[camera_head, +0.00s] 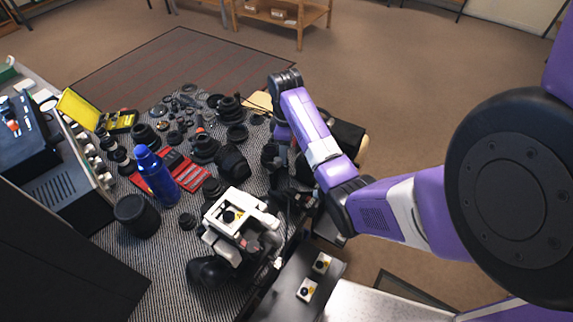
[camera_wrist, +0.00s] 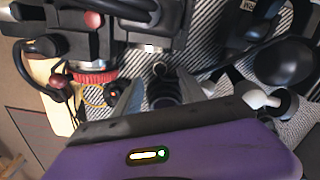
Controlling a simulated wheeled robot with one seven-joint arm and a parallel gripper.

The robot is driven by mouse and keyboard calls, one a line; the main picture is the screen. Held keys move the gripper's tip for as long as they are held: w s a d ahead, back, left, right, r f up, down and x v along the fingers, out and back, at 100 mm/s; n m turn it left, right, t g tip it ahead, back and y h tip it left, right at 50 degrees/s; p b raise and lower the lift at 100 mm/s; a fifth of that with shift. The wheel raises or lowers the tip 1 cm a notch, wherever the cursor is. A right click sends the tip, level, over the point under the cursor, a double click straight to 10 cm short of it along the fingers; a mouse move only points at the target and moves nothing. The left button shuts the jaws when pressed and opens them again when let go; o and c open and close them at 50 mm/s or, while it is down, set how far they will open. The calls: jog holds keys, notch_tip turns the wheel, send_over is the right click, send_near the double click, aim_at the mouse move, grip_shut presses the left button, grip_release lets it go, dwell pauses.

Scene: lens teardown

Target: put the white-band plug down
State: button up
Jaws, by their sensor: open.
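My gripper (camera_wrist: 161,92) is open in the wrist view, with its two pale fingers apart. A small dark upright cylinder (camera_wrist: 160,71) with a rounded top shows between and just beyond the fingers; it may be the white-band plug, but I cannot make out a white band. I cannot tell whether either finger touches it. In the head view my gripper (camera_head: 281,158) hangs low over the right edge of the striped mat, and its fingertips are mostly hidden by my arm and dark parts.
Several dark lens parts cover the striped mat (camera_head: 170,262). A blue bottle (camera_head: 156,177), a red tool case (camera_head: 195,180) and a white-topped device (camera_head: 238,213) stand there. In the wrist view, a red-ringed part (camera_wrist: 96,77) is left and a white knob (camera_wrist: 256,98) right.

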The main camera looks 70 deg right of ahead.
jog(key=shift+s+f+p, duration=0.2)
jog(key=shift+f+p, duration=0.15)
jog(key=shift+f, duration=2.4)
grip_shut()
